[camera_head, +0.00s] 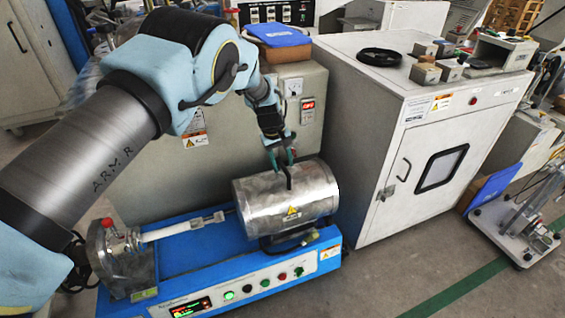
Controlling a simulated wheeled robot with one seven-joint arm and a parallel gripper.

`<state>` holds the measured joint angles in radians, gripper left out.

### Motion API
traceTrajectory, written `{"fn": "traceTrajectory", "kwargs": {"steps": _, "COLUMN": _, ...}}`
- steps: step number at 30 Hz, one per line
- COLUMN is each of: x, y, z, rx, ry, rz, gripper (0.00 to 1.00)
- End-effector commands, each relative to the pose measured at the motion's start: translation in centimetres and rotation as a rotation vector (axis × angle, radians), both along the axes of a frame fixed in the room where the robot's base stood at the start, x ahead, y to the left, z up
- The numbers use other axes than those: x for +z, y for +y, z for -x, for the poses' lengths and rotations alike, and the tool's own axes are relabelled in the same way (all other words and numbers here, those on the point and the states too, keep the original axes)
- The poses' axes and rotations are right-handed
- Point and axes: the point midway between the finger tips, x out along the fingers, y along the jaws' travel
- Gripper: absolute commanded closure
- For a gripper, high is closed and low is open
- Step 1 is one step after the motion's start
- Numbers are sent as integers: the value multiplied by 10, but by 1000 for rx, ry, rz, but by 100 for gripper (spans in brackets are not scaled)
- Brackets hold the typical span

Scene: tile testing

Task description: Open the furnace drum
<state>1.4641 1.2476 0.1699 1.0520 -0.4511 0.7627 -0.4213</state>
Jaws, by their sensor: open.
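The furnace drum (310,196) is a silver metal cylinder with a yellow warning label, lying on its side on a blue bench unit (180,258). A dark upright handle (289,177) stands on its top. No gap shows between the drum's upper and lower parts. My gripper (284,163) points down over the top of the drum, its fingers open at the upper end of the handle. I cannot tell whether the fingers touch the handle. A white tube (180,228) runs from the drum's left end to a metal fitting with a red knob.
A white cabinet (440,172) with a windowed door stands close behind and right of the drum. A grey cabinet (180,182) with a red display stands behind it. The bench unit's front panel carries buttons and a display (190,308). Open floor (400,275) lies at the front right.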

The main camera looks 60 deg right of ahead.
Motion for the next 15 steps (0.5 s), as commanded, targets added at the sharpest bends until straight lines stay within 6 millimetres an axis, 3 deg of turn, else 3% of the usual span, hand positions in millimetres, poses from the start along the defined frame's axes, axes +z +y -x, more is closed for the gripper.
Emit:
{"fn": "traceTrajectory", "kwargs": {"steps": 5, "x": 18, "y": 2, "z": -2, "rx": 1, "ry": 1, "rz": 3, "gripper": 50}}
{"fn": "traceTrajectory", "kwargs": {"steps": 15, "x": 82, "y": 12, "z": -10, "rx": 0, "ry": 0, "rz": 3, "gripper": 50}}
